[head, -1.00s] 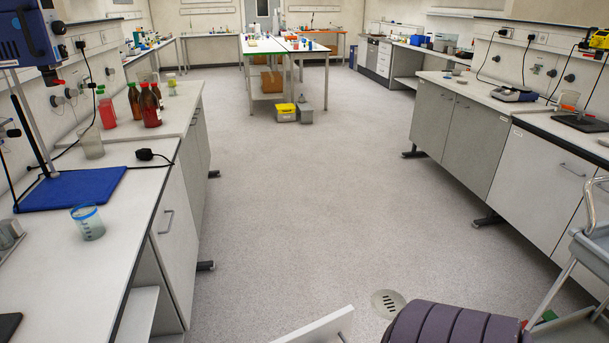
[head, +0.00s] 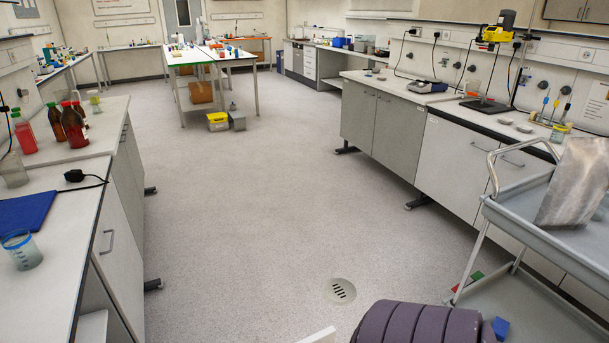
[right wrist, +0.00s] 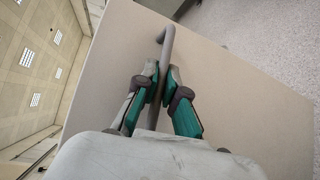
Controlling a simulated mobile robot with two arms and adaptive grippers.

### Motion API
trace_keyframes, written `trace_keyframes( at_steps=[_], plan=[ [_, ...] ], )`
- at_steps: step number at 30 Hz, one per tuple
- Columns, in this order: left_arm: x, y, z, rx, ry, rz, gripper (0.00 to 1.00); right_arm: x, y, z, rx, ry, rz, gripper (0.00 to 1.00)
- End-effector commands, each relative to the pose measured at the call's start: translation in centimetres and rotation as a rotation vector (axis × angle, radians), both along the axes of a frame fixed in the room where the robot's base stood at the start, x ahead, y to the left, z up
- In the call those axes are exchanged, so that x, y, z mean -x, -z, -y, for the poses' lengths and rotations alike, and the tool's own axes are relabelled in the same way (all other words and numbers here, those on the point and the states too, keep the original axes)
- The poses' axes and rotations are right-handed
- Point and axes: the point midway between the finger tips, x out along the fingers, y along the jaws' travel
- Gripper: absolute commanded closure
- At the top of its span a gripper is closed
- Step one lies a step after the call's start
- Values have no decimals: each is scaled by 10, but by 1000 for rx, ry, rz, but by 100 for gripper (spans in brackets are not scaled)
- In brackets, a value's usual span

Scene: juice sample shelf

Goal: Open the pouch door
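In the right wrist view, a flat beige door panel (right wrist: 225,95) fills the middle and carries a grey bar handle (right wrist: 167,42). My right gripper (right wrist: 162,72) has green-padded fingers on both sides of the handle, closed against the bar. A white panel edge (head: 320,335) shows at the bottom of the head view; I cannot tell if it is the same door. My left gripper is not in view. How far the door stands open cannot be told.
A grey trolley (head: 510,225) with a silver pouch (head: 575,185) on top stands at the right. Benches with cupboards line both sides. A blue-rimmed beaker (head: 22,252) is on the left bench. The speckled floor (head: 240,215) between is clear, with a round drain (head: 340,290).

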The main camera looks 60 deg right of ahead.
Motion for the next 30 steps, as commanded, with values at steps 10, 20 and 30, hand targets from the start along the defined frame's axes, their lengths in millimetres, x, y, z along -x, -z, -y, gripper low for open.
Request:
trace_keyframes(
  at_steps=[10, 20, 30],
  plan=[
    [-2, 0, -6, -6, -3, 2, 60, 0, 0, -1, -2, -2, 1, 65],
    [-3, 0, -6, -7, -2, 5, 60, 4, -2, -22, -6, 0, 0, 65],
    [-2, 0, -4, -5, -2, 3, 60, 17, -12, -90, -6, -1, -1, 65]
  ],
)
